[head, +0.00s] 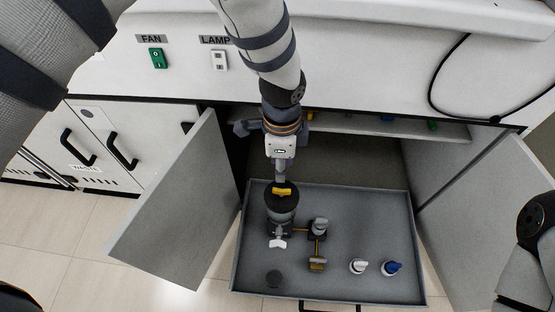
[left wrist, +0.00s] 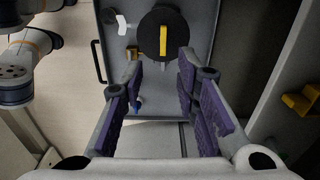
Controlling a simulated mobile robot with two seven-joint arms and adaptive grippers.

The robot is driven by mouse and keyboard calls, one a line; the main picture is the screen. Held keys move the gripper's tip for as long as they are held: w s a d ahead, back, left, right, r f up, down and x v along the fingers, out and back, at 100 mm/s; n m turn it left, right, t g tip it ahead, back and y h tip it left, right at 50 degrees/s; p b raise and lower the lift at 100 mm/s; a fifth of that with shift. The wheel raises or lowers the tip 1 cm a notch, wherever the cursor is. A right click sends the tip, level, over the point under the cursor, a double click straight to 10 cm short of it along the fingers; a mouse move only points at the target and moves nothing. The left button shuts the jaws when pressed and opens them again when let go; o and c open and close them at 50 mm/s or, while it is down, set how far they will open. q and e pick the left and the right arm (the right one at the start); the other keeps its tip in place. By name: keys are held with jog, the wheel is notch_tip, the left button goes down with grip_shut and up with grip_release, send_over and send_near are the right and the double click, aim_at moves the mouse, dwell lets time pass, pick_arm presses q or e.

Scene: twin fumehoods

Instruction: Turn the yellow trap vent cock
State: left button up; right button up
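The yellow trap vent cock (head: 282,192) is a short yellow bar on top of a dark round trap (head: 281,210), which stands in the left part of a grey tray. My left gripper (head: 280,176) points down just above the cock. In the left wrist view, the cock (left wrist: 163,41) lies across the black round cap, ahead of the fingertips. The left gripper's purple-padded fingers (left wrist: 160,66) are spread apart with nothing between them. The exact gap to the cock is hard to judge. My right gripper is not in view; part of my right arm shows at the right edge.
The grey tray (head: 345,292) also holds a white handle (head: 278,243), a brass-and-grey valve fitting (head: 318,228), a white knob (head: 358,266) and a blue knob (head: 391,268). Open cabinet doors stand left (head: 175,215) and right (head: 480,215). A shelf (head: 385,127) hangs behind the gripper.

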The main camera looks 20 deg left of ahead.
aim_at(282, 189)
pick_arm(q)
jog(key=f+b, duration=0.1)
jog(key=f, duration=0.4)
jog(key=f+b, duration=0.1)
jog(key=f, duration=0.5)
jog(key=shift+w+d+f, duration=0.1)
jog(key=shift+w+f, duration=0.1)
jog(key=shift+f, duration=0.05)
grip_shut()
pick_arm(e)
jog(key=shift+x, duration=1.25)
